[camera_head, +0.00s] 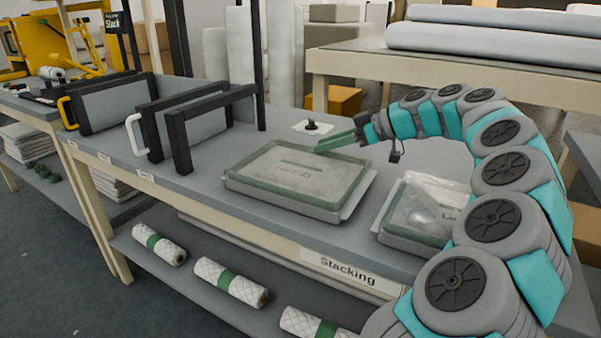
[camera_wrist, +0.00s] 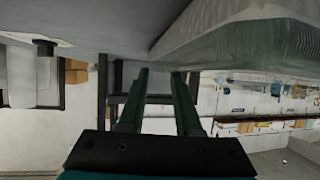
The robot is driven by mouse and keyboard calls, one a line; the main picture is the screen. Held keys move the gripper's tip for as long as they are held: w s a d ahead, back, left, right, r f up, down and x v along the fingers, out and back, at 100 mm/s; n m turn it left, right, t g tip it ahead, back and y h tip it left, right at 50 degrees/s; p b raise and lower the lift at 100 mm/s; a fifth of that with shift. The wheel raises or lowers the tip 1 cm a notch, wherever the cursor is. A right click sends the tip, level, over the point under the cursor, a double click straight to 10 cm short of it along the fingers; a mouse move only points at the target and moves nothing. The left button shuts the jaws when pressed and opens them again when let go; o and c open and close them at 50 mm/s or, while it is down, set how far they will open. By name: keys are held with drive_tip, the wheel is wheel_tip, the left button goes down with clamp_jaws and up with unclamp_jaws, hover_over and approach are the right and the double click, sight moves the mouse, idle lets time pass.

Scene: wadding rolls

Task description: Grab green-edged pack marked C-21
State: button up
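A flat, clear-wrapped pack with green edges (camera_head: 297,176) lies in a shallow grey tray on the grey table, in the middle of the head view. Its top marking is too small to read surely. A second wrapped pack (camera_head: 425,212) lies to its right, partly hidden by my arm; its label is only partly visible. My gripper (camera_head: 336,143) has green fingers and is just above or beside the far right edge of the middle pack. In the wrist view my gripper (camera_wrist: 161,72) shows two separated fingers with nothing between them. A green-edged pack (camera_wrist: 245,42) shows at upper right there.
Black frames with panels (camera_head: 190,120) stand left of the middle pack. A small black knob on a white plate (camera_head: 312,127) is behind it. Quilted rolls with green bands (camera_head: 230,283) lie on the lower shelf. A rear table (camera_head: 450,65) carries long white rolls.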

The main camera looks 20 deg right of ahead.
drive_tip(key=shift+x, duration=0.8)
clamp_jaws()
